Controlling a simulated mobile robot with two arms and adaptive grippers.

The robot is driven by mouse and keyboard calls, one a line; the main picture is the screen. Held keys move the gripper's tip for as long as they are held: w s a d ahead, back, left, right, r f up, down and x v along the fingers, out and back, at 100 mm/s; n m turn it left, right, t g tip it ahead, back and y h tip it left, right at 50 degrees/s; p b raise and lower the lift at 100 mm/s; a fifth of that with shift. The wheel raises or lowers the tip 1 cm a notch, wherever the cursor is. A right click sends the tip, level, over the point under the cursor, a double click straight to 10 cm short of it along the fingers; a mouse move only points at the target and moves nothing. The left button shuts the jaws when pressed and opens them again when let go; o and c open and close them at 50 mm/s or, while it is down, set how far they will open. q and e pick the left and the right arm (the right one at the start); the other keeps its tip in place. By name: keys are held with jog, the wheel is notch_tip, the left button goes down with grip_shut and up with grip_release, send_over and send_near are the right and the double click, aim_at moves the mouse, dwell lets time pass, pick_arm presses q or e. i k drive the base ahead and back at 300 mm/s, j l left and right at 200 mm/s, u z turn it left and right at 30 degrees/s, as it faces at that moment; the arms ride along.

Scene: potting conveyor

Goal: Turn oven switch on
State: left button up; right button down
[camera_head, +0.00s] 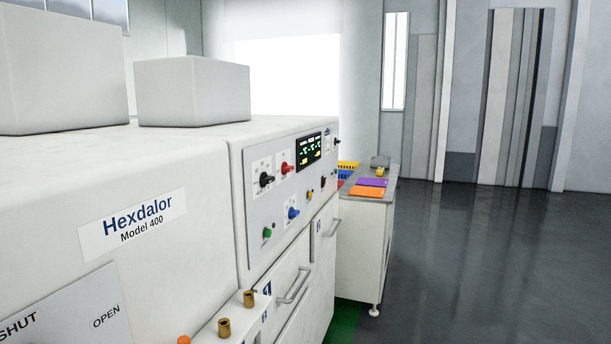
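The oven (170,180) is a large white machine labelled "Hexdalor Model 400", filling the left of the head view. Its grey control panel (279,235) faces right and carries a black rotary switch (266,180), a red one (286,168), a blue one (292,213) and a green button (267,233). A lit green display (309,150) is near the top of the panel. Smaller knobs sit towards the far end. I cannot tell which knob is the oven switch. Neither of my grippers is in view.
Drawers with a handle (293,285) lie below the panel. Brass fittings (224,327) stand on a ledge at the front. A side table (360,235) beyond the oven holds orange and purple items (368,186). Open dark floor (480,270) lies to the right.

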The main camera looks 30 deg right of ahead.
aim_at(285, 168)
jog(key=l+z, duration=0.1)
jog(key=l, duration=1)
jog(key=i+l, duration=0.1)
jog(key=l, duration=1)
jog(key=k+z, duration=0.05)
